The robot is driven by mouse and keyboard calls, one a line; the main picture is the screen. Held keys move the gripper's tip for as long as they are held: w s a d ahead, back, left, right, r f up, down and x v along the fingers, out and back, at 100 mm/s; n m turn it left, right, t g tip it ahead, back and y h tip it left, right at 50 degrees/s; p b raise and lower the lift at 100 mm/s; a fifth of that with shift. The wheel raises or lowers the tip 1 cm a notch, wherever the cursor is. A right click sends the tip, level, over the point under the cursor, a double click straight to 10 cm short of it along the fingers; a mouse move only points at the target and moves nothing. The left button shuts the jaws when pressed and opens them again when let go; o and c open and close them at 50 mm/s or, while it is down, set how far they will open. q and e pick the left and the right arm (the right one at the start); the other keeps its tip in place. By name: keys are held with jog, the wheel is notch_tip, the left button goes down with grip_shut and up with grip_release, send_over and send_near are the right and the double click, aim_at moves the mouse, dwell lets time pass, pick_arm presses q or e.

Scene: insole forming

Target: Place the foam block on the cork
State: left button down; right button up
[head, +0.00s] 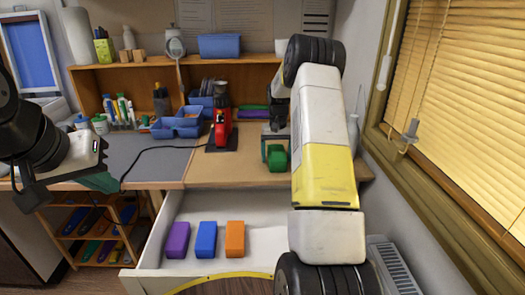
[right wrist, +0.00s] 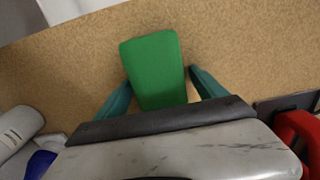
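A green foam block (head: 277,159) is at the right part of the cork worktop (head: 222,173), near its front edge. In the right wrist view the green block (right wrist: 155,68) lies between the two teal fingers of my right gripper (right wrist: 160,82), with the tan cork surface (right wrist: 245,45) behind it. The fingers stand close on either side of the block; I cannot tell if both press on it, nor if the block rests on the cork or hangs just above.
An open white drawer (head: 260,205) below holds a purple block (head: 177,240), a blue block (head: 206,239) and an orange block (head: 235,239). A red tool (head: 222,128) with a black cable stands left of the green block. Blue bins (head: 178,126) stand behind. The cork between is clear.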

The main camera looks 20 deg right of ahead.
notch_tip(320, 180, up, 12)
notch_tip(320, 180, up, 7)
jog(key=t, duration=0.1)
send_over(277, 153)
jog(key=s+a, duration=0.4)
jog(key=s+a+r+n+t, duration=0.2)
jog(key=s+a+r, duration=0.4)
jog(key=s, duration=0.4)
jog(key=s+a+t+y, duration=0.1)
jog(key=s+a, duration=0.2)
jog(key=s, duration=0.7)
jog(key=s+a+f+n+t+y, duration=0.1)
jog(key=s+a, duration=0.3)
jog(key=s, duration=0.7)
jog(key=shift+f+t, duration=0.25)
jog(key=shift+t, duration=0.35)
jog(key=shift+d, duration=0.1)
